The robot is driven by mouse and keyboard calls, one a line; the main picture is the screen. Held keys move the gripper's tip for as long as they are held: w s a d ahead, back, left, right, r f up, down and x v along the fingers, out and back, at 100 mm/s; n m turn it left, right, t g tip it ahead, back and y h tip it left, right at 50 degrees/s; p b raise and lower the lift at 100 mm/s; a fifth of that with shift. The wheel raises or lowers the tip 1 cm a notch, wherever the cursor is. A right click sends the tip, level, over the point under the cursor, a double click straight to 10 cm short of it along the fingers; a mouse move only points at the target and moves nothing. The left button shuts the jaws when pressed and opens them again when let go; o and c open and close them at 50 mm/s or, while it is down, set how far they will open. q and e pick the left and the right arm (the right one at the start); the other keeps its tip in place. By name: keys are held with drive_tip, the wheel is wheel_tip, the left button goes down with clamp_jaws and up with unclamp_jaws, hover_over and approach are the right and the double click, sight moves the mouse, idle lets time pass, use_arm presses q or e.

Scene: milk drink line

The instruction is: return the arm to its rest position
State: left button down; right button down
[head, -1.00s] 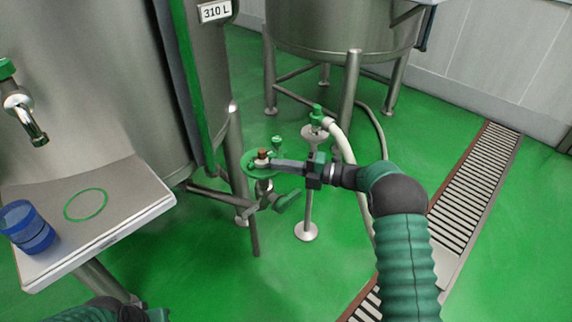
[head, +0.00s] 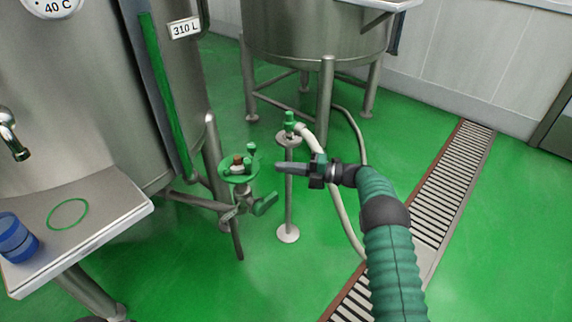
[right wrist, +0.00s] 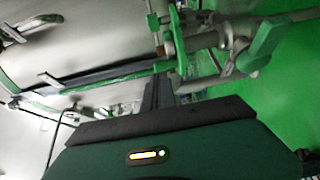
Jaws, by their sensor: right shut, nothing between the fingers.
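My right gripper (head: 280,167) is shut and empty, in mid-air in the middle of the head view. It points left toward the green round plate (head: 238,178) with a brown-capped fitting on the valve pipe, with a gap between them. In the right wrist view the shut fingers (right wrist: 158,92) point toward the pipe fitting (right wrist: 166,48) and its green handle (right wrist: 268,38). My left gripper does not show in the head view.
A thin stand with a green-topped fitting (head: 290,122) and a pale hose (head: 330,190) is close by the right gripper. A steel shelf (head: 110,205) holds blue lids (head: 16,238) and a green ring (head: 67,214). A floor drain (head: 440,190) runs at right.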

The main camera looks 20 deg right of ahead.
drive_tip(key=w+d+r+m+t+h, duration=0.3)
drive_tip(key=w+r+m+t+h, duration=0.5)
drive_tip(key=m, duration=0.5)
drive_tip(key=s+a+f+m+g+h, duration=0.25)
drive_tip(key=s+f+m+g, duration=0.25)
drive_tip(key=s, duration=0.9)
drive_tip(key=s+a+f+m+g+h, duration=0.2)
drive_tip(key=s+a+f+m+g, duration=0.25)
drive_tip(key=s, duration=0.95)
drive_tip(key=s+a+f+m+g+h, duration=0.1)
drive_tip(key=s+f+m+g+h, duration=0.35)
drive_tip(key=s, duration=0.95)
wheel_tip(320, 180, up, 33)
drive_tip(key=s+m+y+p, duration=0.1)
drive_tip(key=m+y+p, duration=0.1)
drive_tip(key=p, duration=3.2)
drive_tip(key=shift+m+g, duration=0.3)
drive_tip(key=shift+g, duration=0.1)
